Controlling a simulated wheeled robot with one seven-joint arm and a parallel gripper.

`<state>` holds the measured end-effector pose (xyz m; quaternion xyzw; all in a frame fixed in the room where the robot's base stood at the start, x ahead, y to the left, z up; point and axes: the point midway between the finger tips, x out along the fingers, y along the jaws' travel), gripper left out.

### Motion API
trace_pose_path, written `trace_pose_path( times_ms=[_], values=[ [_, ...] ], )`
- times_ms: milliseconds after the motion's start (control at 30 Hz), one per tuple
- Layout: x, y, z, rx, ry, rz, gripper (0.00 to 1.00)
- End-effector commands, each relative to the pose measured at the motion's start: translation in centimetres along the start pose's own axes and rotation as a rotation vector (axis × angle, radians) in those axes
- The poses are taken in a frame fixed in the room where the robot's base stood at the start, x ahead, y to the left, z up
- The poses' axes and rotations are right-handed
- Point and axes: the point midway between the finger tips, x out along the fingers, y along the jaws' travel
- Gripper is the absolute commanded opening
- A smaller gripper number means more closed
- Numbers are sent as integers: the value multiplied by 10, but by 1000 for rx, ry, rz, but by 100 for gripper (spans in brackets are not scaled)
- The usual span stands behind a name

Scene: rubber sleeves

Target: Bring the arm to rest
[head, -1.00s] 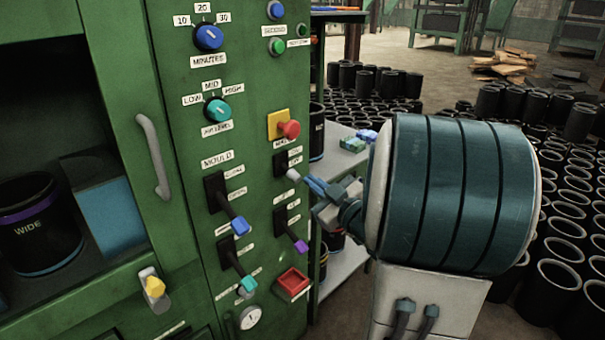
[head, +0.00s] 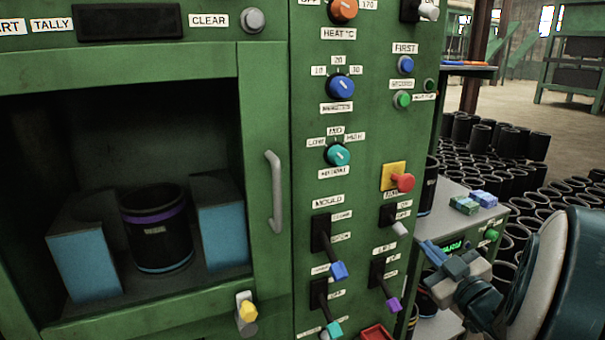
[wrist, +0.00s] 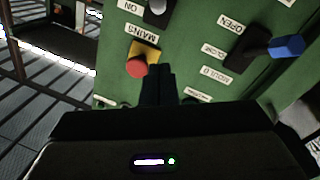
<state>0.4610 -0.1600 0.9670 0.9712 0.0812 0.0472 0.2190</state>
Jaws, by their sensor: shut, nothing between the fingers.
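My gripper (head: 430,247) is at the right of the green machine's control panel (head: 365,210), its blue fingers shut and empty. It is just right of and below the white-tipped mains switch (head: 399,228), with a small gap apparent. In the wrist view my dark closed fingers (wrist: 158,72) point at the panel, overlapping the edge of the red button (wrist: 137,66) on its yellow plate. Contact there cannot be told. The mains switch knob (wrist: 157,7) shows at the top of that view. The rest of my arm runs off the head view's right edge.
The panel carries protruding levers, such as the blue-tipped mould lever (head: 338,270) and the purple-tipped lever (head: 393,304). A grey shelf unit (head: 462,190) with small coloured blocks stands behind my gripper. A black sleeve (head: 155,235) sits in the machine's chamber. Many sleeves cover the floor at right.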

Motion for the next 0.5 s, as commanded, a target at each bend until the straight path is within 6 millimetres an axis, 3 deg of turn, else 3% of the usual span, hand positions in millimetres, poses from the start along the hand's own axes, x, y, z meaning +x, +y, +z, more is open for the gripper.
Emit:
trace_pose_path(
  times_ms=[233,500],
  values=[
    [20,11,-19,7,-250,88,0],
    [11,4,-34,103,-566,165,0]
  ],
)
